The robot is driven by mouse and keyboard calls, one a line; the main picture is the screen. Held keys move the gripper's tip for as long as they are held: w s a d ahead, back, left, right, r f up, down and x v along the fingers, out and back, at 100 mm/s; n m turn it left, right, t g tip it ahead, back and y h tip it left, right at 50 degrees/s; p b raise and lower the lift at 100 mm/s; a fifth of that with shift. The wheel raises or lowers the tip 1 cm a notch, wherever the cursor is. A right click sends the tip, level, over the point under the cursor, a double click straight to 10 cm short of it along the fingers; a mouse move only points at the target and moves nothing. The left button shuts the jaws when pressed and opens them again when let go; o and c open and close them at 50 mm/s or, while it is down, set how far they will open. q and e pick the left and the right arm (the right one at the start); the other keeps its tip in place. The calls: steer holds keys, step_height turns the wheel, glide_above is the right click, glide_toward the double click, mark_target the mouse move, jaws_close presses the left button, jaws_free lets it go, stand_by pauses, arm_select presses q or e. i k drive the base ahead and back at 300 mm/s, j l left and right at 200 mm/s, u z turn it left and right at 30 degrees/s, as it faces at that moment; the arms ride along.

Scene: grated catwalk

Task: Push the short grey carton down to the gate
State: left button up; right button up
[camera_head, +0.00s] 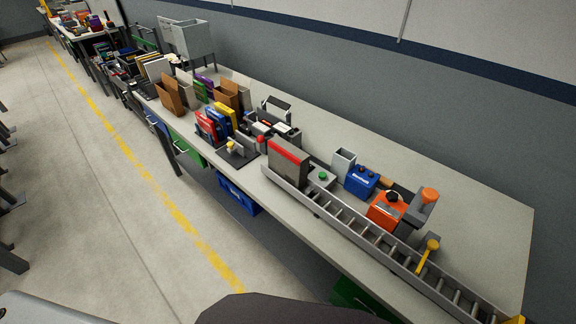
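A grey carton with a red band along its top (288,163) stands upright at the upper left end of a roller track (365,228). The track runs along the table's front edge down to the lower right, and its rollers show bare below the carton. A yellow lever with a round knob (428,254) stands at the track's lower part. A small yellow piece (517,319) shows at the lower end, cut off by the picture edge. I cannot tell for sure which is the gate. Neither of my grippers is in view.
Behind the track are a grey box (343,161), a blue device (361,181) and an orange device (387,209). Books (211,125), open brown cartons (170,92) and a grey bin (187,38) stand farther left. The table's right part (480,220) is clear.

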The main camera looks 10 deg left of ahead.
mark_target(296, 175)
steer(key=i+j, duration=0.15)
steer(key=j, duration=0.25)
steer(key=i+j, duration=0.1)
steer(key=j, duration=0.35)
steer(key=i+j, duration=0.15)
steer(key=j, duration=0.25)
steer(key=i+j+u, duration=0.1)
steer(key=j, duration=0.35)
